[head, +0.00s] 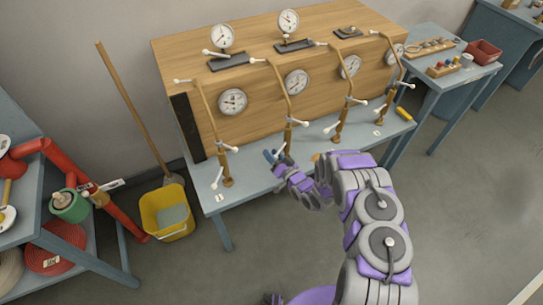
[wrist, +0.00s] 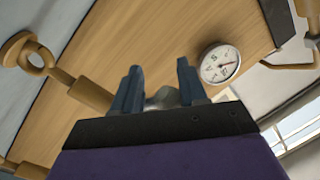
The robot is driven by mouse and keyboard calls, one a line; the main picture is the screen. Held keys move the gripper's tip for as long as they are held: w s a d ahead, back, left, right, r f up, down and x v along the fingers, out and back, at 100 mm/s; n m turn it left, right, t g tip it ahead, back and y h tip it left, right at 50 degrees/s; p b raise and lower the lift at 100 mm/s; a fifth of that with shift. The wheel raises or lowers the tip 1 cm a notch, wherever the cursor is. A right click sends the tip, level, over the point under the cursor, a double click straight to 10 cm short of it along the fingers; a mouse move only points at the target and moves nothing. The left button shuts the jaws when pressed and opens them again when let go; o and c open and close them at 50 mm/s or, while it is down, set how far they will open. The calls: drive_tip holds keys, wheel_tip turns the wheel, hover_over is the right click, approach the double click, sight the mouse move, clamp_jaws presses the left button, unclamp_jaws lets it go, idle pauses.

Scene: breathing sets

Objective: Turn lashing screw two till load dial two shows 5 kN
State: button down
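Several brown lashing screws with white cross handles stand along the front of the bench. The second from the left (head: 288,137) is by my gripper (head: 275,156). The second front dial from the left (head: 296,82) is white and round above it; its reading is too small to tell. In the wrist view, my gripper (wrist: 160,80) has its two blue fingers apart. A pale grey rounded piece (wrist: 164,98) shows between them, perhaps a handle end; I cannot tell whether they touch it. A dial (wrist: 220,64) shows beyond the right finger.
The large wooden box (head: 265,85) fills the bench (head: 250,185), with more dials on top. A yellow bucket (head: 167,212) with a mop stands at left, beside a shelf with red pipes and reels. A side table (head: 440,75) with a red bin is at right. The floor at right is clear.

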drive_tip(key=c, duration=0.8)
unclamp_jaws()
drive_tip(key=shift+w+d+r, duration=0.2)
drive_tip(key=shift+d, duration=0.2)
drive_tip(key=shift+w+d+r, duration=0.15)
drive_tip(key=shift+d+r, duration=0.05)
drive_tip(key=shift+d, duration=0.2)
drive_tip(key=shift+c, duration=0.2)
drive_tip(key=shift+o, duration=1.3)
drive_tip(key=shift+s+a, duration=0.1)
drive_tip(key=shift+s+a+f, duration=0.2)
drive_tip(key=shift+a+f, duration=0.05)
drive_tip(key=shift+a, duration=0.15)
drive_tip(key=p+v, duration=0.2)
drive_tip(key=v, duration=1.5)
drive_tip(key=shift+s+d, duration=0.1)
drive_tip(key=shift+d, duration=0.05)
drive_tip(key=shift+c, duration=0.4)
